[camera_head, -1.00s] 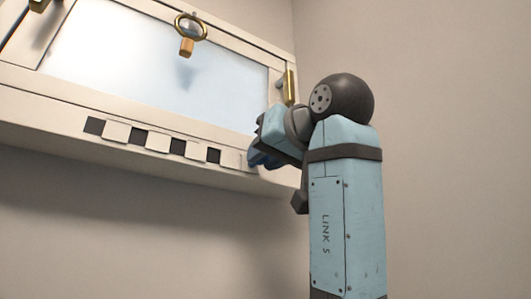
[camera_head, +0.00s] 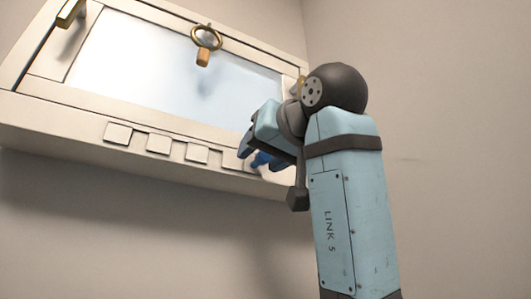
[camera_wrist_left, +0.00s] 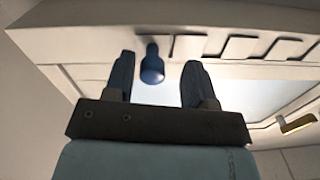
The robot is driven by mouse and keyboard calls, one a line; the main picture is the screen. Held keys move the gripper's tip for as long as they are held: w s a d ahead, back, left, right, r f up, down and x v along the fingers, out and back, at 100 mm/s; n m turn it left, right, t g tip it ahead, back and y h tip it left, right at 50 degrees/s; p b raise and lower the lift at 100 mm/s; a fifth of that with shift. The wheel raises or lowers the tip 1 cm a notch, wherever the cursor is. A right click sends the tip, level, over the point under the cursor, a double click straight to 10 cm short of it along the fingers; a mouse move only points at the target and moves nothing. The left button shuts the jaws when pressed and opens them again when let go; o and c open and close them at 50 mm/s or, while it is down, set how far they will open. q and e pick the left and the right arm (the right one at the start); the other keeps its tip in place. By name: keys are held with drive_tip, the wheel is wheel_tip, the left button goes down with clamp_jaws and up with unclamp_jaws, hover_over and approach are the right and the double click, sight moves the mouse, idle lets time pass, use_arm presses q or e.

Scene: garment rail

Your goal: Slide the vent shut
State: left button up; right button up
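The vent (camera_head: 158,143) is a row of pale square tabs along the lower rail of a window frame. In the head view no dark openings show between the tabs, only thin dark edges. A dark blue knob (camera_wrist_left: 152,68) sits at one end of the row. My left gripper (camera_head: 251,148) is at the right end of the vent. In the left wrist view its two fingers stand apart on either side of the knob, with visible gaps, the knob nearer the left finger. My right gripper is not in view.
The frosted window pane (camera_head: 165,65) lies above the vent. A brass ring with a tab (camera_head: 205,42) hangs before it. A brass handle (camera_head: 70,12) is at the upper left, another brass fitting (camera_wrist_left: 298,124) at the frame's other side. Bare wall lies below and right.

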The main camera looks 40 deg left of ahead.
use_arm(q)
drive_tip(key=b+v, duration=0.1)
drive_tip(key=v, duration=1.3)
drive_tip(key=shift+w+r, duration=0.1)
